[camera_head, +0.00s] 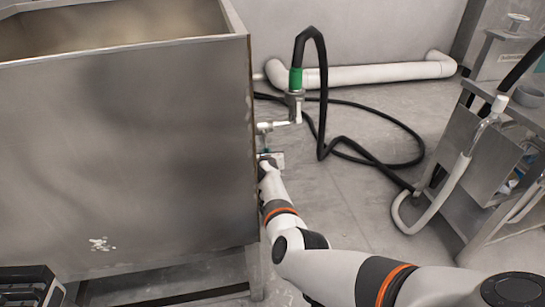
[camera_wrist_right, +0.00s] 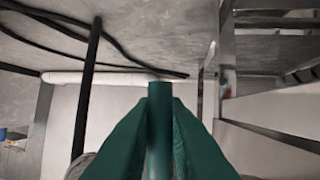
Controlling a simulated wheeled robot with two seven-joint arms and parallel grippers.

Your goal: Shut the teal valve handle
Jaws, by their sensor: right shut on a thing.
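The teal valve handle (camera_wrist_right: 159,115) shows as an upright teal bar in the right wrist view, between the two dark green fingers.
The large metal tank (camera_head: 125,150) fills the left side. A pipe fitting (camera_head: 282,124) with a green collar joins a black hose (camera_head: 320,110) that loops over the floor. A white pipe (camera_head: 375,74) lies along the wall. A metal stand (camera_head: 490,150) is at the right.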

